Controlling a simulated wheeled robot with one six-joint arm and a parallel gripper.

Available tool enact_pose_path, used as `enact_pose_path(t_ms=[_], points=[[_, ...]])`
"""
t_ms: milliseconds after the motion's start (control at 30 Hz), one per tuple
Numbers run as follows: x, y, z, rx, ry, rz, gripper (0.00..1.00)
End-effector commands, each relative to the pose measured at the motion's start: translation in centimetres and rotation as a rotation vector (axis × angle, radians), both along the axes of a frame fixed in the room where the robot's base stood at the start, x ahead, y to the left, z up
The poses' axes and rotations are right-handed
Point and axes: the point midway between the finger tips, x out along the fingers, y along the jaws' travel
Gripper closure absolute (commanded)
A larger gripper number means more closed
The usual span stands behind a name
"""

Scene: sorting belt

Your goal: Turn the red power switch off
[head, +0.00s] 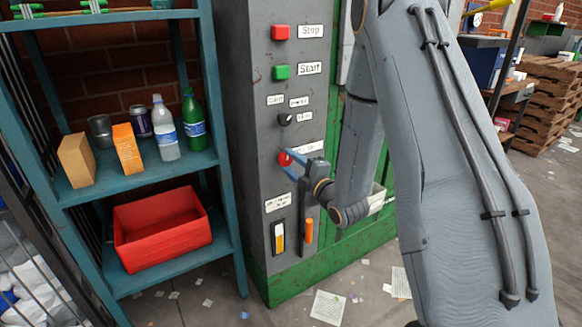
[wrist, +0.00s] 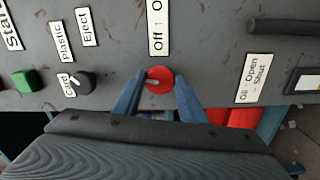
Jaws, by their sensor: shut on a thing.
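The red power switch (head: 285,158) is a round red knob on the front of the grey control cabinet. In the wrist view the knob (wrist: 159,79) has a pale pointer line lying nearly level, toward the left, beside a label (wrist: 157,27) reading "Off" and a cut-off "O". My gripper (head: 289,163) is at the knob. In the wrist view its blue fingers (wrist: 158,88) stand on either side of the knob, shut on it. The arm hides part of the label in the head view.
A red Stop button (head: 280,32), a green Start button (head: 281,72) and a black selector knob (head: 285,119) sit above the switch. An orange-handled lever (head: 309,231) is below. A teal shelf (head: 135,185) with bottles, boxes and a red bin (head: 163,228) stands close left.

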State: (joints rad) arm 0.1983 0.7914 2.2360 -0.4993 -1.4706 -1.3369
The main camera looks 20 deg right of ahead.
Motion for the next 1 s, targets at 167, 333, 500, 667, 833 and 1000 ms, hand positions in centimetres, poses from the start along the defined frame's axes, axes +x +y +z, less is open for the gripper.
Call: enact_pose_path(t_ms=[167,333,500,667,833,1000], points=[[0.00,0.02,-0.06,-0.095,-0.029,0.001,0.85],[-0.01,0.02,-0.01,-0.152,-0.047,0.001,0.85],[-0.03,0.03,0.02,-0.180,-0.054,0.001,0.85],[-0.04,0.03,0.02,-0.188,-0.057,0.001,0.85],[-0.04,0.03,0.02,-0.188,-0.057,0.001,0.85],[-0.03,0.03,0.02,-0.187,-0.057,0.001,0.53]])
